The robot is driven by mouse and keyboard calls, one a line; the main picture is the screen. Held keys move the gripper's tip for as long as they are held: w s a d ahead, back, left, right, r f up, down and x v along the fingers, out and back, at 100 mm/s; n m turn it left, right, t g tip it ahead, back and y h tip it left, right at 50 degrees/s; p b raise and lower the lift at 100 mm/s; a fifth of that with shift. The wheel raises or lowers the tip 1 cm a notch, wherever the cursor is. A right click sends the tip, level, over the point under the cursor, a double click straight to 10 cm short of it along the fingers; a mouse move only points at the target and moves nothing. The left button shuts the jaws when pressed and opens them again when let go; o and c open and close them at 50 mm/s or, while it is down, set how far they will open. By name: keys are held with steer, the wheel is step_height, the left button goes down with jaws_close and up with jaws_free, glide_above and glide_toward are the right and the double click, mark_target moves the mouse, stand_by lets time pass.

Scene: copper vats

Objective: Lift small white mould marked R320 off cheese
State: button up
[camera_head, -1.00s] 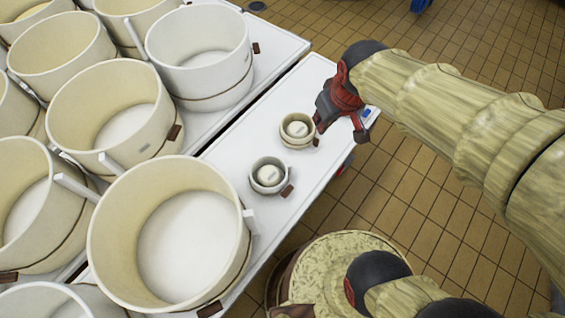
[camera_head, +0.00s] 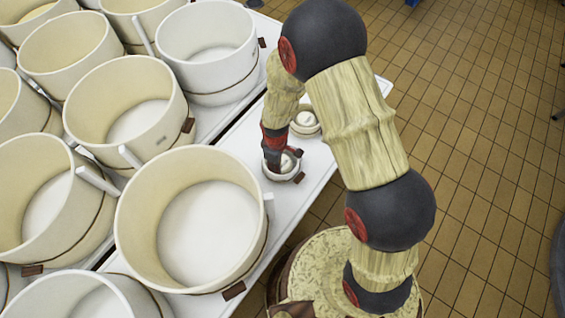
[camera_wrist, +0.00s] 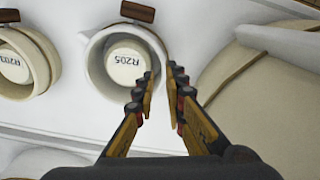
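A small white mould (camera_wrist: 97,62) stands on the white table; inside it is a pale round disc (camera_wrist: 128,62) reading R205. No R320 marking is readable. In the head view the same mould (camera_head: 290,178) is partly hidden by my gripper (camera_head: 277,168). In the wrist view my gripper (camera_wrist: 161,78) is open, its two fingers a short gap apart at the mould's right wall. The wall seems to lie between or just beyond the fingertips; I cannot tell if they touch it.
A second small mould, cream (camera_wrist: 45,65), stands close by with a disc that looks marked R203; it shows behind my arm in the head view (camera_head: 312,132). A large cream mould (camera_head: 135,235) is on the left, among several others. Tiled floor lies right.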

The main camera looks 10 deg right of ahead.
mark_target(275, 175)
step_height(275, 175, down, 3)
steer(key=shift+s+a+r+b, duration=0.1)
steer(key=shift+s+b, duration=0.05)
steer(key=shift+b, duration=0.25)
steer(key=f+b, duration=0.1)
steer(key=f, duration=0.3)
steer(key=f+b, duration=0.1)
steer(key=shift+a+f+b, duration=0.25)
steer(key=shift+f+b, duration=0.1)
steer(key=shift+f, duration=0.05)
steer(key=shift+r, duration=0.1)
jaws_close()
steer(key=shift+r, duration=0.1)
